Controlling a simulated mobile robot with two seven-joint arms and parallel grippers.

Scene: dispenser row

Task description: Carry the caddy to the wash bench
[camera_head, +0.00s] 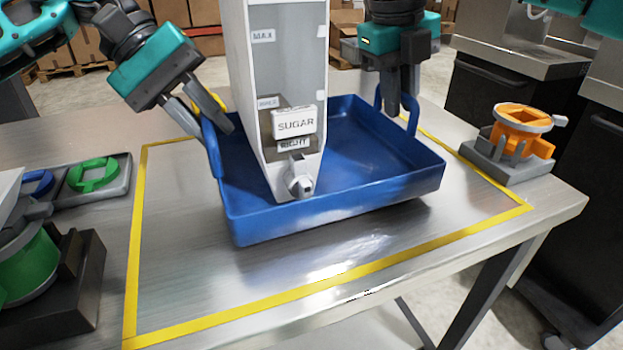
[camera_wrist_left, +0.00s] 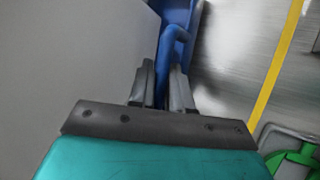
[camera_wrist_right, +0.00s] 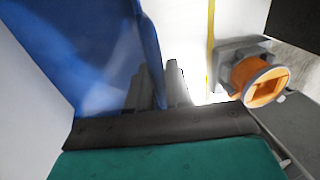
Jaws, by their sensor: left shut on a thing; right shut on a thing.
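The caddy (camera_head: 340,205) is a blue tray with a raised handle at each side, over the steel table inside a yellow outline. A tall white dispenser (camera_head: 262,100) labelled SUGAR and RIGHT stands in it, leaning slightly in the picture. My left gripper (camera_head: 213,130) is shut on the left handle (camera_head: 211,150); this blue handle also shows between its fingers in the left wrist view (camera_wrist_left: 175,40). My right gripper (camera_head: 402,106) is shut on the right handle (camera_head: 413,117); the right wrist view shows the caddy's blue wall (camera_wrist_right: 90,60). Whether the caddy touches the table is unclear.
An orange part on a grey stand (camera_head: 520,135) sits at the table's right corner. Green parts (camera_head: 95,175) and dark holders stand at the left. Dark cabinets with steel tops (camera_head: 520,60) are beyond the right edge. The table's front strip (camera_head: 270,275) is clear.

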